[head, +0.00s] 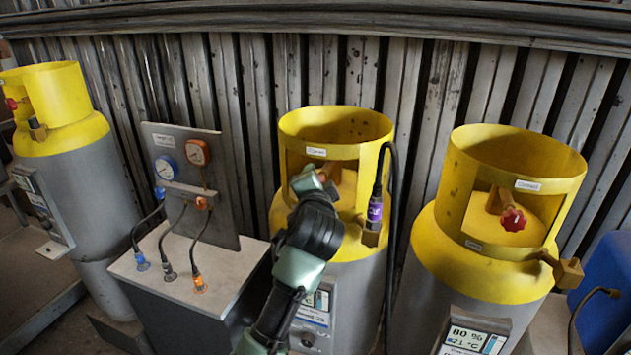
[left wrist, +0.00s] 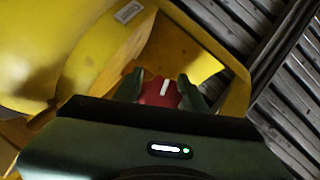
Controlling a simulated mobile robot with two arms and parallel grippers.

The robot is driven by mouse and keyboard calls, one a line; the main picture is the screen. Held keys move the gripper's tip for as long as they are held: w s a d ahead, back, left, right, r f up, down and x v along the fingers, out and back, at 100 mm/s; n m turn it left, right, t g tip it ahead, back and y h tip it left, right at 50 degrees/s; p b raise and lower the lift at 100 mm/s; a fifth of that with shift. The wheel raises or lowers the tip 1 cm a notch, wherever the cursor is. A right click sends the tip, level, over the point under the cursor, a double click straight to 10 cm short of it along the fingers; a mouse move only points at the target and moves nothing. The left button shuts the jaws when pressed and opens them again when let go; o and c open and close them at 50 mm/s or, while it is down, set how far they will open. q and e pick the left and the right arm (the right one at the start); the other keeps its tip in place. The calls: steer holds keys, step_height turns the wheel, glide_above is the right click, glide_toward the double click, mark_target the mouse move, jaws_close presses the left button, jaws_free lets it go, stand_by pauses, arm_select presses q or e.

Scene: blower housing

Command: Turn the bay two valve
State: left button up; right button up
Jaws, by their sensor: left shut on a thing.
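The middle yellow-topped cylinder (head: 352,126) stands in the middle of the head view. My left arm reaches to the opening in its yellow collar, and my left gripper (head: 305,178) hides the valve there in that view. In the left wrist view, the red valve knob (left wrist: 160,93) with a white mark sits between the two dark fingers of my left gripper (left wrist: 158,88). The gripper is shut on the knob. The yellow collar (left wrist: 215,40) surrounds it. My right gripper does not show.
A purple-labelled connector (head: 375,209) with a black hose hangs on the middle cylinder's right. Another yellow-topped cylinder (head: 480,262) with a red knob (head: 512,219) stands right, and one (head: 62,95) far left. A gauge panel (head: 220,205) with hoses stands left of my arm.

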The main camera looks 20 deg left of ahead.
arm_select(q)
steer(key=o, duration=1.4)
steer(key=shift+f, duration=0.1)
steer(key=shift+c, duration=0.2)
steer(key=shift+s+d+b, duration=0.2)
steer(key=shift+s+b, duration=0.15)
steer(key=shift+s, duration=0.2)
steer(key=b+v, duration=0.2)
steer(key=v, duration=0.4)
steer(key=shift+s, duration=0.3)
